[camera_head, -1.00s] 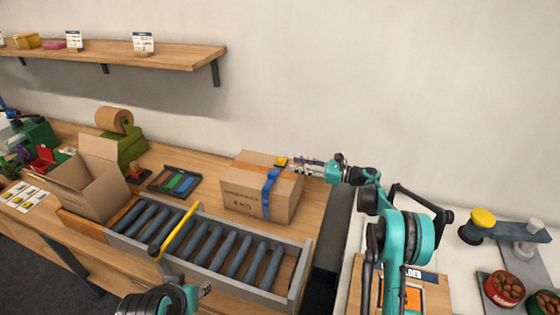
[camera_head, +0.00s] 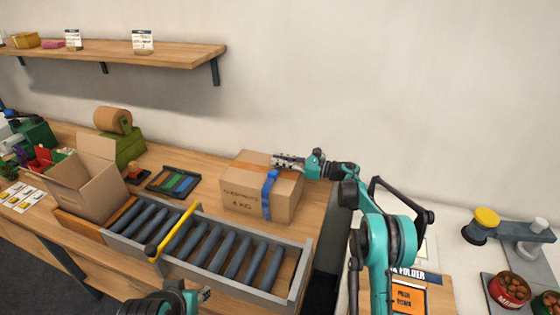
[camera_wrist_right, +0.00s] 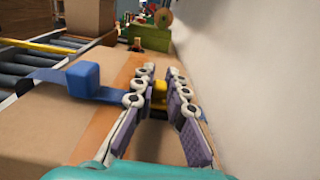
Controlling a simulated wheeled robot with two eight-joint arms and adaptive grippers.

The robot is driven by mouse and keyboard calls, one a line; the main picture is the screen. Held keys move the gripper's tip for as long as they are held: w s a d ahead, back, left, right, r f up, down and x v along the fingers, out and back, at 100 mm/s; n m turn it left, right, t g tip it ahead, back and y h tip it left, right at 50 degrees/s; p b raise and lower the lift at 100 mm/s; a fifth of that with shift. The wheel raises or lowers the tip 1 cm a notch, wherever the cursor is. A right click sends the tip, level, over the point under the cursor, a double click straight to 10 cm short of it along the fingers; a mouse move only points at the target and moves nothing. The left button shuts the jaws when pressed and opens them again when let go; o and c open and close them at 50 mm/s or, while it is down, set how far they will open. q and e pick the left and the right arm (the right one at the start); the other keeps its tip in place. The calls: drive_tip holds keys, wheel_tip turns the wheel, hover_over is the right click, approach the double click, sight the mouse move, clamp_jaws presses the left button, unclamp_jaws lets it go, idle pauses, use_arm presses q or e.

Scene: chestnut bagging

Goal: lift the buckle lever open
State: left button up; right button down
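The taped cardboard box (camera_head: 243,200) stands at the right end of the bench, with a blue strap (camera_head: 267,195) around it. In the right wrist view the strap (camera_wrist_right: 110,95) crosses the box top and bears a blue block (camera_wrist_right: 83,79). A small yellow part (camera_wrist_right: 159,93), likely the buckle lever, sits between the fingers of my right gripper (camera_wrist_right: 160,76). The fingers are apart, one on each side of it; contact is not clear. In the head view my right gripper (camera_head: 276,161) is over the box top and hides the yellow part. My left gripper (camera_head: 205,295) is low, near the bench front.
A roller conveyor (camera_head: 300,265) with a yellow bar (camera_head: 172,233) runs in front of the box. An open carton (camera_head: 90,195), a green tape dispenser (camera_head: 128,147) and a dark tray (camera_head: 174,182) stand to the left. The wall is close behind the box.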

drive_tip(key=shift+r+m, duration=0.15)
drive_tip(key=shift+m, duration=0.15)
drive_tip(key=m, duration=0.1)
drive_tip(key=r+m+p, duration=0.1)
drive_tip(key=shift+w+d+m, duration=0.15)
drive_tip(key=shift+w+m, duration=0.2)
drive_tip(key=shift+m, duration=0.05)
drive_tip(key=m, duration=0.2)
drive_tip(key=p, duration=0.1)
drive_tip(key=shift+w+d+r+m, duration=0.15)
drive_tip(key=shift+w+r+m, duration=0.1)
drive_tip(key=shift+w+m, duration=0.15)
drive_tip(key=m, duration=0.2)
drive_tip(key=shift+w+d+r+m, duration=0.2)
drive_tip(key=shift+w+m, duration=0.1)
drive_tip(key=shift+w, duration=0.05)
drive_tip(key=shift+w+d+r+m+p, duration=0.15)
drive_tip(key=shift+w+m+p, duration=0.15)
drive_tip(key=shift+m, duration=0.65)
drive_tip(key=shift+w+d+f+m+p, duration=0.15)
drive_tip(key=shift+w+m, duration=0.15)
drive_tip(key=shift+m, duration=0.65)
drive_tip(key=shift+r, duration=0.15)
drive_tip(key=c, duration=1.5)
unclamp_jaws()
drive_tip(key=shift+c, duration=0.2)
